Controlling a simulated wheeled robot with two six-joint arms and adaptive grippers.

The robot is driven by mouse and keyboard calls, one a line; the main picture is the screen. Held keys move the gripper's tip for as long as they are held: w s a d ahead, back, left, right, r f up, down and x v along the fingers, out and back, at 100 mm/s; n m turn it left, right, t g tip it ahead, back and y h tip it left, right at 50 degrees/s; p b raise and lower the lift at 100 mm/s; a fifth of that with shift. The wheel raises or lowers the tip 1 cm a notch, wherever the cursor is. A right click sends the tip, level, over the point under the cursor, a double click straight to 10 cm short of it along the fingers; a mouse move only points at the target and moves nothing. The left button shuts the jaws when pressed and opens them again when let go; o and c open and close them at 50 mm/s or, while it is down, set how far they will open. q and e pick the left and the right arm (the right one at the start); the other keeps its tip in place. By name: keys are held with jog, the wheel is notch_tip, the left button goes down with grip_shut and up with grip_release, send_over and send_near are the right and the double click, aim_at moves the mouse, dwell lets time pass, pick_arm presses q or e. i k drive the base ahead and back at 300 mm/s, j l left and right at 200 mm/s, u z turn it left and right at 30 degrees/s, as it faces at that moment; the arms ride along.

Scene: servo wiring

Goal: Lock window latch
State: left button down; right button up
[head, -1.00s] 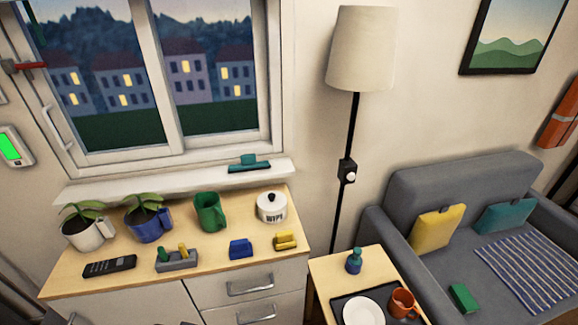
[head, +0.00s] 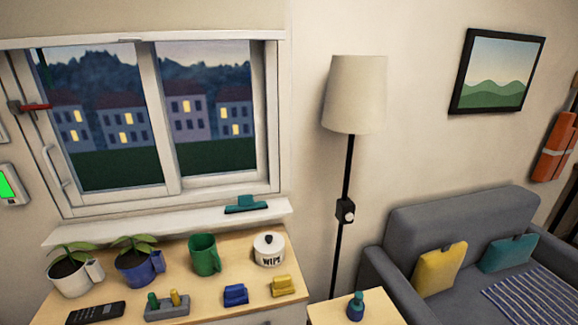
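The window (head: 160,120) is a white-framed sliding window in the wall at the left of the head view, with a dusk scene of houses behind the glass. A latch with a red handle (head: 36,107) sits on the left side of its frame; the handle points right, roughly level. A white pull handle (head: 52,167) is below it on the same frame side. I cannot tell from here whether the latch is locked. Neither of my grippers is in view.
A sill (head: 165,224) with a teal clip-like object (head: 246,205) runs under the window. The cabinet top (head: 215,284) below holds potted plants, a green mug (head: 204,255), a white pot (head: 269,250) and a remote (head: 95,313). A floor lamp (head: 355,95) and sofa (head: 460,220) stand right.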

aim_at(34, 107)
jog(key=u, duration=1.55)
jog(key=i+j, duration=0.2)
jog(key=j, duration=0.15)
jog(key=i+j, duration=0.15)
jog(key=j, duration=0.2)
jog(key=i+j, duration=0.2)
jog(key=j, duration=0.2)
